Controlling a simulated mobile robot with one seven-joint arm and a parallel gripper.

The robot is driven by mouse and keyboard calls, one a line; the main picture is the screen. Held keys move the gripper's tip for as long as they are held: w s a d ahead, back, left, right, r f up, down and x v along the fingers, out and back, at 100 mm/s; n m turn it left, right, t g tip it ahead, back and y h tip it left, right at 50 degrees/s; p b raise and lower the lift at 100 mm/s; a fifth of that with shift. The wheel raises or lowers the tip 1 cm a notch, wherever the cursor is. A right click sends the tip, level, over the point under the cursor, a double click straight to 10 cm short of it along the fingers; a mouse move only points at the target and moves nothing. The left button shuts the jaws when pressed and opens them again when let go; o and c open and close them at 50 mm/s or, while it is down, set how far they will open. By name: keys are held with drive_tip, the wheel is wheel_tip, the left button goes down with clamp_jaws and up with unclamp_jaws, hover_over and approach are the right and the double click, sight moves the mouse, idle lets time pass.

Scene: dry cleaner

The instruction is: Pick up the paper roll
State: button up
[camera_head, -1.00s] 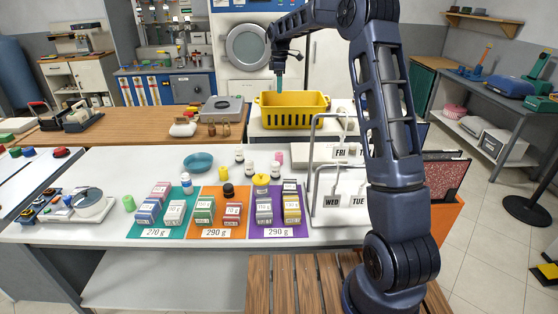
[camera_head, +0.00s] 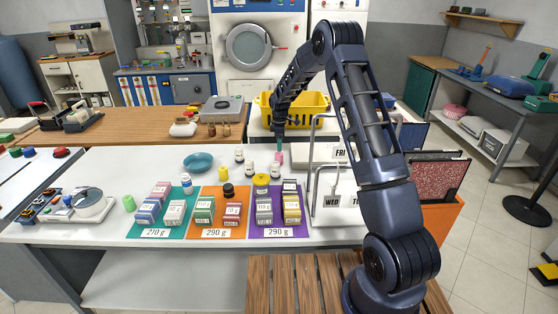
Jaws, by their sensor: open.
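A small pink cylinder (camera_head: 279,158), which may be the paper roll, stands near the back edge of the white table. It is small, and I cannot tell its kind for certain. My gripper (camera_head: 279,146) points down just above it, open, with its teal fingertips close to the cylinder's top. Whether the fingertips touch it or flank it is too small to tell. A green roll-like cylinder (camera_head: 128,203) stands at the table's left part, away from my gripper.
White bottles (camera_head: 251,169) stand close in front of the cylinder and to its left. A yellow basket (camera_head: 318,100) is behind my arm. A white divided organiser (camera_head: 318,152) with grey rails is close on the right. Boxes lie on coloured mats (camera_head: 214,220) in front.

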sight(279, 153)
wheel_tip(279, 153, down, 4)
drive_tip(key=shift+r, duration=0.1)
drive_tip(key=shift+s+a+f, duration=0.1)
drive_tip(key=shift+s+f, duration=0.1)
drive_tip(key=shift+f, duration=1.1)
drive_tip(key=shift+s+a+f, duration=0.1)
drive_tip(key=shift+s+f, duration=0.1)
drive_tip(key=shift+f, duration=1.05)
drive_tip(key=c, duration=1.1)
drive_tip(key=shift+o, duration=0.2)
drive_tip(key=shift+r, duration=0.15)
